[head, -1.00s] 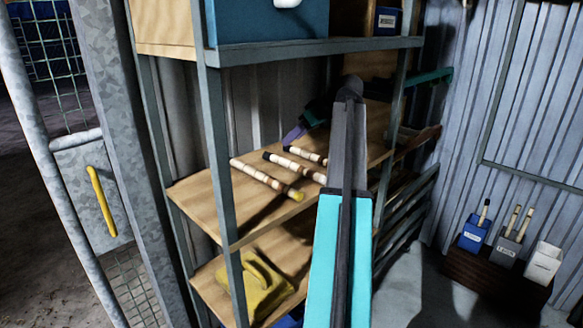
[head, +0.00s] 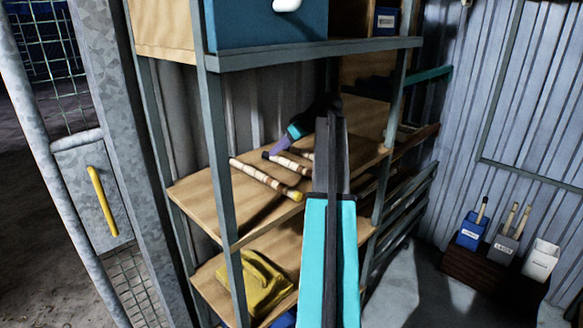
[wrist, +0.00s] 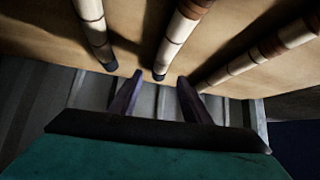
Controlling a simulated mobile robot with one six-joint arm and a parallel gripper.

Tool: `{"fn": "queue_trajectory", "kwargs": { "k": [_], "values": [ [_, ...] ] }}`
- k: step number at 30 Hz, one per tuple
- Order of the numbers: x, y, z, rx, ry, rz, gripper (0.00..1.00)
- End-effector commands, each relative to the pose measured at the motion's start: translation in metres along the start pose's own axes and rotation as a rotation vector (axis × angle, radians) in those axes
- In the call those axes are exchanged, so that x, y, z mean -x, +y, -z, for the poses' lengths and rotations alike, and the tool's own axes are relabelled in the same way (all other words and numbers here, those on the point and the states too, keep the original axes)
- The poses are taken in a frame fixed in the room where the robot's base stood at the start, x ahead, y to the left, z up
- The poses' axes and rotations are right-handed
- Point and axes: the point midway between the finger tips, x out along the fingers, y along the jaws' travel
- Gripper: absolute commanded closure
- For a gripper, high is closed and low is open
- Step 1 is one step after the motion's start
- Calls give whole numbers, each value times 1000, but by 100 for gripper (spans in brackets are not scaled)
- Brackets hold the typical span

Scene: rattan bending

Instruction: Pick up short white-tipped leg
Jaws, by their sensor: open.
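Rattan legs lie on the middle wooden shelf. The front leg (head: 265,179) has a yellow right end. A dark-tipped leg (head: 287,163) lies behind it, and a further one (head: 307,154) is mostly hidden by my arm. The wrist view shows two dark-tipped legs, left (wrist: 92,22) and middle (wrist: 177,35), and a right leg (wrist: 262,53) with a pale end.
A grey shelf post (head: 222,170) stands in front. A blue box (head: 262,22) is above, and a yellow object (head: 252,285) lies on the lower shelf. Blue (head: 472,233), grey (head: 502,249) and white (head: 541,262) bins stand at the right; the first two hold sticks.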

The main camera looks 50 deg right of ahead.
Motion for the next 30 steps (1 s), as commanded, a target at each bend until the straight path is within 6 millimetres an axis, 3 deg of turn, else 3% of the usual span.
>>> {"fn": "queue_trajectory", "kwargs": {
  "k": [5,18,30],
  "values": [
    [-7,0,2,0,0,1,56],
    [-49,0,3,1,0,1,56],
    [-52,-1,3,1,0,1,56]
  ]
}}
